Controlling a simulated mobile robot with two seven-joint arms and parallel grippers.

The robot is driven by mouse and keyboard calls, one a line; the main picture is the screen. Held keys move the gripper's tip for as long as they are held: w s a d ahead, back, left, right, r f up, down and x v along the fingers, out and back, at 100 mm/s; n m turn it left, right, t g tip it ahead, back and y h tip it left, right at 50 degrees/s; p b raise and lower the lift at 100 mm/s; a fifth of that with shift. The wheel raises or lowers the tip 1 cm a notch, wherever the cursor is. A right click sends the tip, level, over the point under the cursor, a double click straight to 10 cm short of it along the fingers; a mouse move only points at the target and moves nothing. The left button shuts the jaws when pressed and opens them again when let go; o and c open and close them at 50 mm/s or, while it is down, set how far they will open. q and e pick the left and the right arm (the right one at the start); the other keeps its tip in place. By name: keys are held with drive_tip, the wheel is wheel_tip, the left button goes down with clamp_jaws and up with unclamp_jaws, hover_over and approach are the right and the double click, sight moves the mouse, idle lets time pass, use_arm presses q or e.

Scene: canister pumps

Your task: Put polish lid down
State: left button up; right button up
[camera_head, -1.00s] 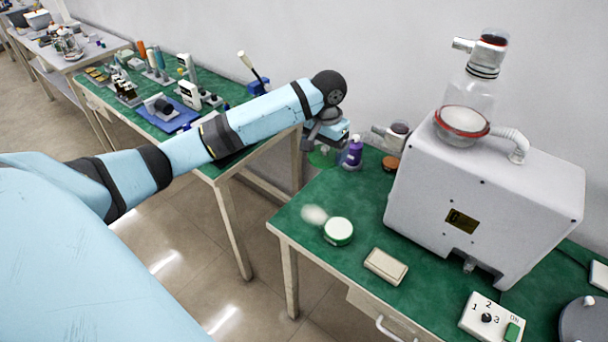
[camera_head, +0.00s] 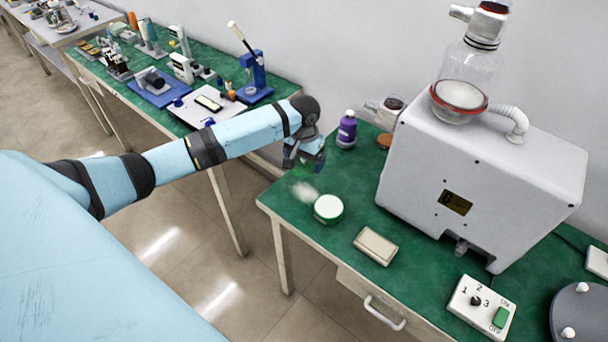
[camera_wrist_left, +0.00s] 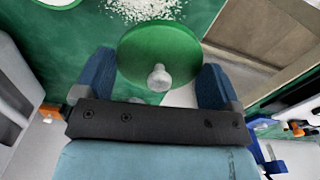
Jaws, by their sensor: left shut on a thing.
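The polish lid is a round green disc with a pale knob, seen best in the left wrist view (camera_wrist_left: 150,45). My left gripper (camera_head: 304,160) is shut on the lid's knob (camera_wrist_left: 160,78), with a blue finger on either side in the left wrist view. The gripper points down over the left end of the green tabletop (camera_head: 345,178); the head view mostly hides the lid under it. I cannot tell whether the lid touches the table. A round white-and-green tin (camera_head: 328,208) stands just in front of the gripper. My right gripper is out of view.
White granules (camera_head: 304,191) lie beside the tin. A purple bottle (camera_head: 347,130) stands behind the gripper. A cream block (camera_head: 376,246) and a big white machine (camera_head: 480,170) are to the right. The table's left edge is close to the gripper.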

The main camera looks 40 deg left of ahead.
sight(304, 182)
use_arm(q)
drive_tip(key=shift+f, duration=3.3)
drive_tip(key=o, duration=0.6)
drive_tip(key=shift+f, duration=0.1)
wheel_tip(304, 182, up, 12)
drive_tip(key=shift+r, duration=0.15)
